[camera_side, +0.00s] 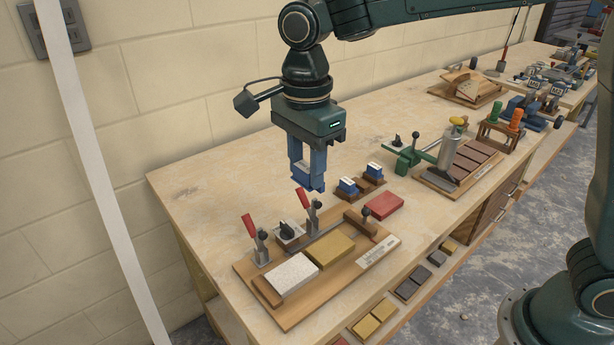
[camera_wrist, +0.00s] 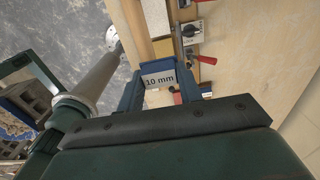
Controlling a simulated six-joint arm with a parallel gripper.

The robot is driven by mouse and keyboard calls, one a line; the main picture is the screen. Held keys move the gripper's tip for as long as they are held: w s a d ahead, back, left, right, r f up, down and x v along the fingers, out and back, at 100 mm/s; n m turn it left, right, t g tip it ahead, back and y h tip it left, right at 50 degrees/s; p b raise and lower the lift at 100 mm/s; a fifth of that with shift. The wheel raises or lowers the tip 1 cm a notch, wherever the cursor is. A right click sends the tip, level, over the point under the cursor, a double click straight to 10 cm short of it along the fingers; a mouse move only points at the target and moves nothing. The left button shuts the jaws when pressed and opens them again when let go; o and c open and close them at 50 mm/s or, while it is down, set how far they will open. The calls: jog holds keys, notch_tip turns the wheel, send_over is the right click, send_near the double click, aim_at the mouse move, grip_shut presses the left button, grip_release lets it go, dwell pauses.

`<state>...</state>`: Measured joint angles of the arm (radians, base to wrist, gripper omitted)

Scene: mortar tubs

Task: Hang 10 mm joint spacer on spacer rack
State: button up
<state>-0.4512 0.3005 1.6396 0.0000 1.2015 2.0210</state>
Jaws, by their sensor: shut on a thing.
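The blue 10 mm joint spacer (camera_wrist: 159,79) shows its white label "10 mm" between my fingers in the wrist view. In the side view the blue spacer (camera_side: 314,186) is at my fingertips, in the air above the back of the bench. My gripper (camera_side: 308,172) points down and is shut on the spacer. The small wooden spacer rack (camera_side: 372,191) stands on the bench to the right of and below my gripper. Two blue pieces with pale labels, one left (camera_side: 347,186) and one right (camera_side: 374,169), are at the rack. The spacer is clear of the rack.
A wooden jig board (camera_side: 288,315) with red-handled clamps holds a white brick (camera_side: 292,274) and a yellow brick (camera_side: 329,250) in front of the rack. A red brick (camera_side: 384,206) lies just right. The bench's back left is bare.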

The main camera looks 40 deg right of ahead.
dwell(0.6)
jog(key=w+d+f, duration=0.6)
jog(key=w+d, duration=0.3)
jog(key=d, duration=0.4)
send_over(362, 182)
notch_tip(362, 182, down, 8)
jog(key=shift+w+r, duration=0.1)
jog(key=shift+f, duration=0.25)
jog(key=shift+f, duration=3.05)
jog(key=shift+f, duration=0.1)
jog(key=o, duration=1.5)
